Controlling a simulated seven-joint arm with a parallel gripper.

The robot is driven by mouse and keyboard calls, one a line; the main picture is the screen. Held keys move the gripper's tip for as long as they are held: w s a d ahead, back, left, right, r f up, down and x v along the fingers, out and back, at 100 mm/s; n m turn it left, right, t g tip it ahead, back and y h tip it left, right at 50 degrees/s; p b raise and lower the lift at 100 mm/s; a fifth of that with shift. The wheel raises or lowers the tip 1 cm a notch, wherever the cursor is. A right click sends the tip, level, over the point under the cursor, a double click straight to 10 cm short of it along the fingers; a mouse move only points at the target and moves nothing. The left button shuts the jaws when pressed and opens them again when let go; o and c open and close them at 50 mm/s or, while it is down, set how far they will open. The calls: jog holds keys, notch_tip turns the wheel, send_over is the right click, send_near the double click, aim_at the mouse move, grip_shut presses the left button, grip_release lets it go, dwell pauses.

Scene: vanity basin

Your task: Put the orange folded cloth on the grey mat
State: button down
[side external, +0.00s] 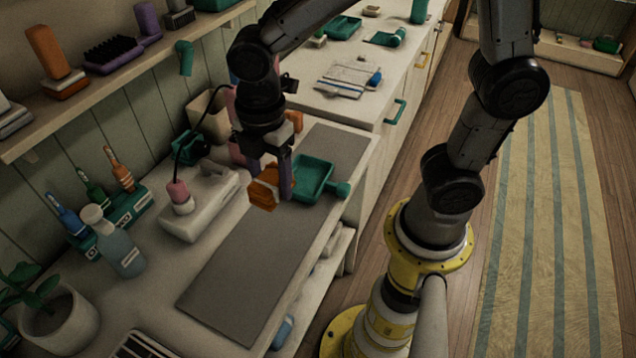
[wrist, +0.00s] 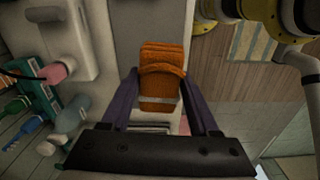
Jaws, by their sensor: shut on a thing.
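The orange folded cloth (side external: 263,190) is held in my gripper (side external: 275,182), and it appears over the grey mat in the side view. How much gap lies under it is hard to tell. In the wrist view the cloth (wrist: 160,95) sits between the two purple fingers of my gripper (wrist: 161,82), with a folded band across it. The grey mat (side external: 235,265) is a long flat strip on the counter, running from the front left to the back right. The arm and cloth hide part of it.
A teal scoop-like tray (side external: 316,178) lies on the mat's back part, close right of the cloth. A white device with a pink plug (side external: 182,195) stands left of the mat. A blue bottle (side external: 118,250) is farther left. The mat's front part is clear.

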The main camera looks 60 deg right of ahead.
jog(key=w+a+f+n, duration=0.1)
jog(key=w+a+f, duration=0.2)
jog(key=w+a, duration=0.6)
jog(key=n, duration=0.2)
send_over(201, 293)
notch_tip(201, 293, down, 6)
jog(key=shift+f, duration=0.15)
jog(key=shift+f, duration=3.05)
jog(key=shift+f, duration=0.45)
jog(key=shift+c, duration=0.3)
grip_release()
jog(key=shift+r, duration=0.1)
